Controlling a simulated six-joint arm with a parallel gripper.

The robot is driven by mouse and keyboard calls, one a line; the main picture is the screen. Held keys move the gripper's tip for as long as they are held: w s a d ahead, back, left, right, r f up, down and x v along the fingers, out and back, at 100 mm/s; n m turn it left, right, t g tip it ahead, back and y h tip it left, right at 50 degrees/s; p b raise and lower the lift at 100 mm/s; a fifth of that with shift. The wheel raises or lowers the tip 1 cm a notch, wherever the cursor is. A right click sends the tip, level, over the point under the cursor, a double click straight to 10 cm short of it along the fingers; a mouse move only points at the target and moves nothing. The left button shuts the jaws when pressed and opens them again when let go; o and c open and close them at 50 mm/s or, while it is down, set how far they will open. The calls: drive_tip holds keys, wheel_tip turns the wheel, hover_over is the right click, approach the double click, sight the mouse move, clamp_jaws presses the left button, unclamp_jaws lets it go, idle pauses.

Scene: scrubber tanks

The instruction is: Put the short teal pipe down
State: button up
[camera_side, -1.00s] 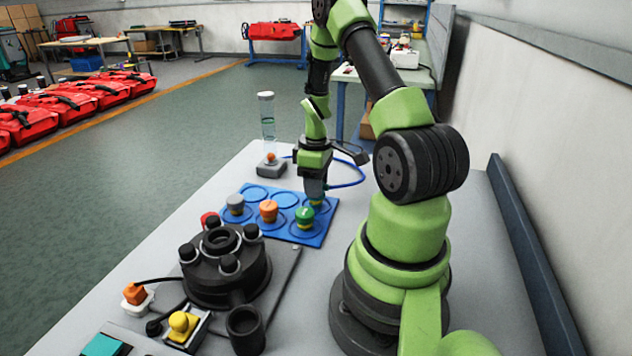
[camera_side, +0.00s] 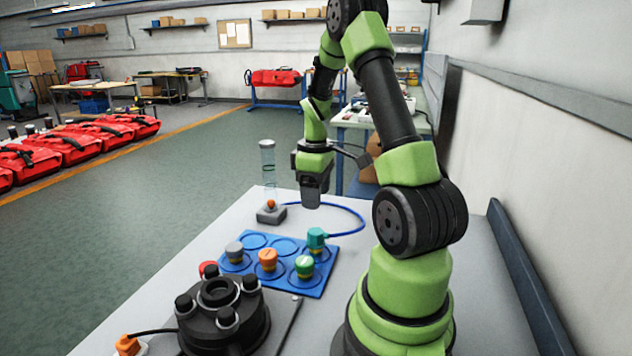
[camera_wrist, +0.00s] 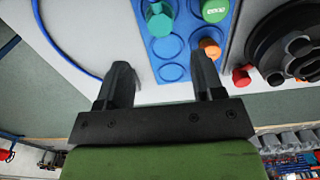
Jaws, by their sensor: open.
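The short teal pipe (camera_side: 316,238) stands upright in a round spot at the back right of the blue tray (camera_side: 284,247), clear of my gripper. In the wrist view the teal pipe (camera_wrist: 160,22) shows at the top, past the fingertips. My gripper (camera_side: 312,202) is open and empty, raised above the tray's far side. In the wrist view, nothing is between the two fingers of my gripper (camera_wrist: 163,72).
A grey cap (camera_side: 234,252), an orange cap (camera_side: 268,260) and a green cap (camera_side: 305,266) stand on the tray. A black round housing (camera_side: 222,320) is in front. A clear tube (camera_side: 268,165) stands behind. A blue hose (camera_side: 350,215) curves behind the tray.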

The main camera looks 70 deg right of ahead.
drive_tip(key=w+a+r+m+t, duration=0.2)
drive_tip(key=w+a+r+t, duration=0.1)
drive_tip(key=a+r, duration=1)
drive_tip(key=s+a+r+m+t+y, duration=0.1)
drive_tip(key=s+a+r+t, duration=0.1)
drive_tip(key=a, duration=0.5)
drive_tip(key=s+a+r+m+t+y, duration=0.1)
drive_tip(key=s+a+r+t, duration=0.1)
drive_tip(key=s+a, duration=0.3)
drive_tip(key=shift+a, duration=0.9)
